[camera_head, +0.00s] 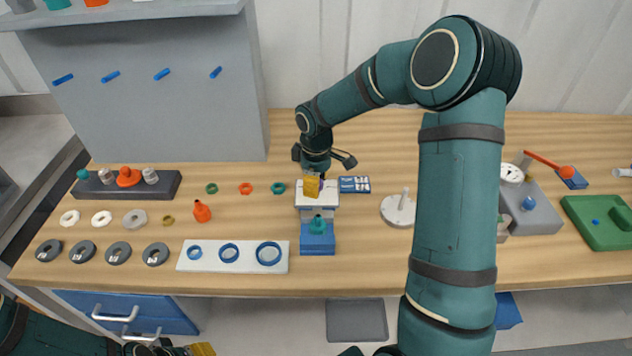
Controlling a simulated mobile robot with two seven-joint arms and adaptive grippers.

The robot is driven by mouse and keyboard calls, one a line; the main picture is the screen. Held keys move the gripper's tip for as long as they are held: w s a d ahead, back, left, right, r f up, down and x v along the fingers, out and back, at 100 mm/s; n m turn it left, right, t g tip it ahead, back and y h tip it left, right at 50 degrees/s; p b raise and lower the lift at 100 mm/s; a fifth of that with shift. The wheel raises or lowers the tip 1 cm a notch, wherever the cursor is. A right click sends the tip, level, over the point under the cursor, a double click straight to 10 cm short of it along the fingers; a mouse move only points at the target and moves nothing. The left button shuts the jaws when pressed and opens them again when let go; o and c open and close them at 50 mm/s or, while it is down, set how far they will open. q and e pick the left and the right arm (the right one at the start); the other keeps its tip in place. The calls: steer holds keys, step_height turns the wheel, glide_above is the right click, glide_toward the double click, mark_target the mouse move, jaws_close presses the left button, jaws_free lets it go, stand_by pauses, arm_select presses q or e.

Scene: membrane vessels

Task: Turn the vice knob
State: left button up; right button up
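The vice stands at mid table in the head view, with a blue base (317,243), a pale upper block (304,201) and a teal knob (318,222) at its front. My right gripper (314,184) reaches down from behind over the pale block, behind the teal knob and apart from it. A yellow-orange piece shows at its tip, perhaps a finger pad; whether the fingers are apart or closed on something is unclear. My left gripper (178,349) is low at the bottom left edge, partly cut off, with a yellow tip, away from the vice.
Left of the vice lie a white plate (183,264) with blue rings, loose rings and an orange bottle-like piece (201,211). A blue-and-white case (354,184) and a pale round base (390,210) are to its right. A green tray (590,240) is far right.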

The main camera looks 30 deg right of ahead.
jaws_close()
